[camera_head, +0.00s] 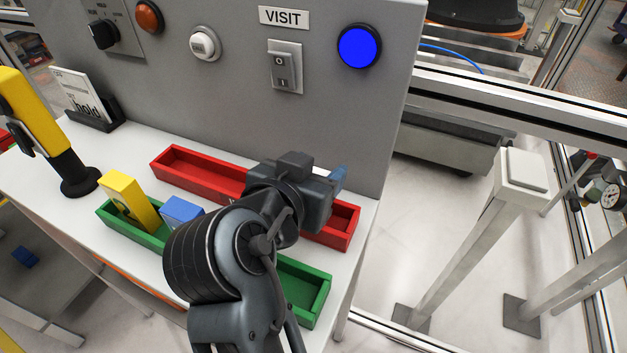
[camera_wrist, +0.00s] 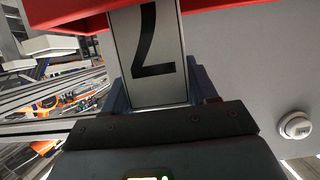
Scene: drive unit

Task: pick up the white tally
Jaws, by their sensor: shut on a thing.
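The white tally (camera_wrist: 150,55) shows in the wrist view as a pale plate with a black numeral. It stands between the two blue fingers of my gripper (camera_wrist: 160,88), which is shut on it. The tally's far end lies by the edge of the red tray (camera_wrist: 65,12); I cannot tell whether they touch. In the head view my gripper (camera_head: 338,180) is over the right part of the red tray (camera_head: 190,170), with one blue finger showing. The tally is hidden there behind my gripper and arm.
A green tray (camera_head: 305,290) in front holds a yellow tally (camera_head: 128,198) and a blue block (camera_head: 181,211). The grey panel (camera_head: 230,110), with a blue button (camera_head: 359,46), rises close behind the trays. A yellow handheld device (camera_head: 28,105) stands at left on the white shelf.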

